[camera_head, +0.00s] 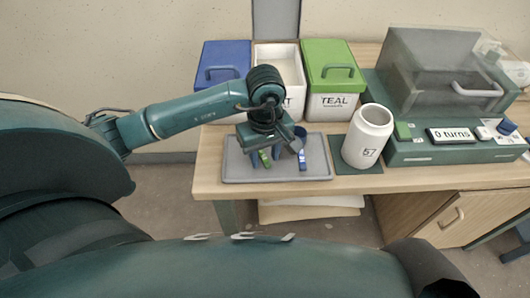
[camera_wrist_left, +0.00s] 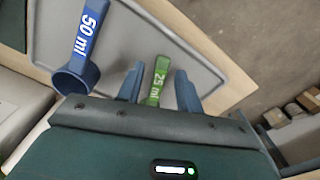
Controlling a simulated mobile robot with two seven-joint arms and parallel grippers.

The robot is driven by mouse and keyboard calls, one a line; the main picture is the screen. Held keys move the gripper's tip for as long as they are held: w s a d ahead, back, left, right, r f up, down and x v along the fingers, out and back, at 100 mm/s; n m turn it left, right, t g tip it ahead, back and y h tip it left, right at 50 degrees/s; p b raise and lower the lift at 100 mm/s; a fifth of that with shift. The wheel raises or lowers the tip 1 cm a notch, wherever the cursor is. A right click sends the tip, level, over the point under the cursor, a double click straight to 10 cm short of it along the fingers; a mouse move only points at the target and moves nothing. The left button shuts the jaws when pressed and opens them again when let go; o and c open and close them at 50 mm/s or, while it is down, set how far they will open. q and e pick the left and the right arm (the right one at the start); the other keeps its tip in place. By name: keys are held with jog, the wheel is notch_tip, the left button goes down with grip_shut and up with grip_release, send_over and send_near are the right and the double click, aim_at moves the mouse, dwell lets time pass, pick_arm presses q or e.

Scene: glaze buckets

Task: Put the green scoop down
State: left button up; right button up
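The green scoop (camera_head: 264,158) lies low over the grey tray (camera_head: 235,172) in the head view; I cannot tell for certain whether it touches it. In the left wrist view its handle (camera_wrist_left: 158,80), marked 25 ml, is between the two fingers of my left gripper (camera_wrist_left: 159,88), with a small gap on each side. My left gripper (camera_head: 281,150) is open, low over the tray in the head view. The scoop's bowl is hidden by the gripper in the wrist view. My right gripper is not in view.
A blue scoop (camera_head: 302,160) marked 50 ml lies on the tray beside the green one; it also shows in the wrist view (camera_wrist_left: 84,50). A white jar (camera_head: 368,138) marked 57 stands right of the tray. Blue (camera_head: 222,65), white (camera_head: 280,68) and green-lidded (camera_head: 332,68) buckets stand behind.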

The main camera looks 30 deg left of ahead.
pick_arm(q)
notch_tip(320, 180, up, 12)
jog(key=shift+r, duration=0.15)
jog(key=shift+d, duration=0.1)
dwell(0.6)
